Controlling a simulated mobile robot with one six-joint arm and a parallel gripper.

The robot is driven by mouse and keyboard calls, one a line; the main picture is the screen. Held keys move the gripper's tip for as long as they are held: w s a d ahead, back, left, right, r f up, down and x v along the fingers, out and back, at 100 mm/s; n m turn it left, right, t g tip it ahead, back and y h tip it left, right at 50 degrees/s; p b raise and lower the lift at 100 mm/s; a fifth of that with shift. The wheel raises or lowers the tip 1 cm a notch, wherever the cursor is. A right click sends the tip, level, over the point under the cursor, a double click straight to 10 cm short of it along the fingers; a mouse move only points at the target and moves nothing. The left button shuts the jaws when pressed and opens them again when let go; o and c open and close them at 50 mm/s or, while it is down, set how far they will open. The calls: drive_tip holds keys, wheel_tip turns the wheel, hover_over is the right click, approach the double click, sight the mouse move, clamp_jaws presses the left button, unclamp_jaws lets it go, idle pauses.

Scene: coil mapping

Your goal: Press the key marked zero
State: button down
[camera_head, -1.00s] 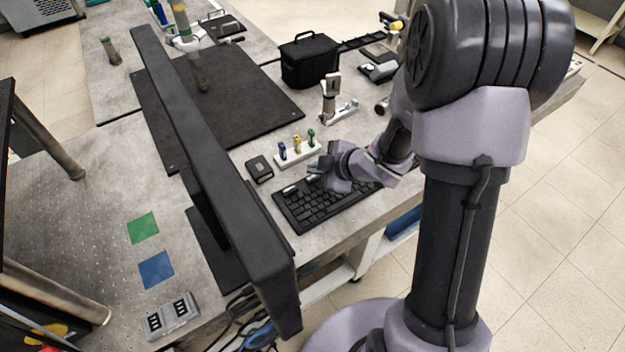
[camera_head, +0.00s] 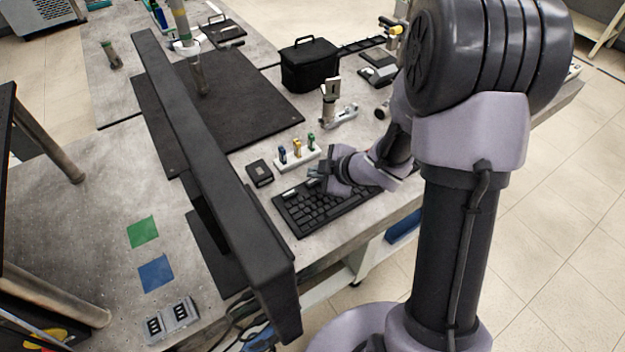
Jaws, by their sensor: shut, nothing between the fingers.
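My gripper and wrist cover the right part of the keys. The key marks are too small to read, so I cannot pick out the zero key. I cannot tell whether the fingertips touch a key.
A black monitor (camera_head: 215,170) stands left of the keyboard. Behind the keyboard are a small black box (camera_head: 259,173) and a white holder (camera_head: 291,163) with coloured pieces. A black bag (camera_head: 309,64) stands further back.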

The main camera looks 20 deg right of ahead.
sight(315, 183)
drive_tip(key=shift+f, duration=0.1)
idle(0.7)
drive_tip(key=shift+f+b, duration=0.35)
drive_tip(key=shift+f+b, duration=0.35)
drive_tip(key=shift+f, duration=0.05)
idle(0.5)
drive_tip(key=shift+r+p, duration=0.8)
drive_tip(key=shift+r, duration=0.1)
wheel_tip(315, 183, up, 5)
drive_tip(key=p, duration=0.5)
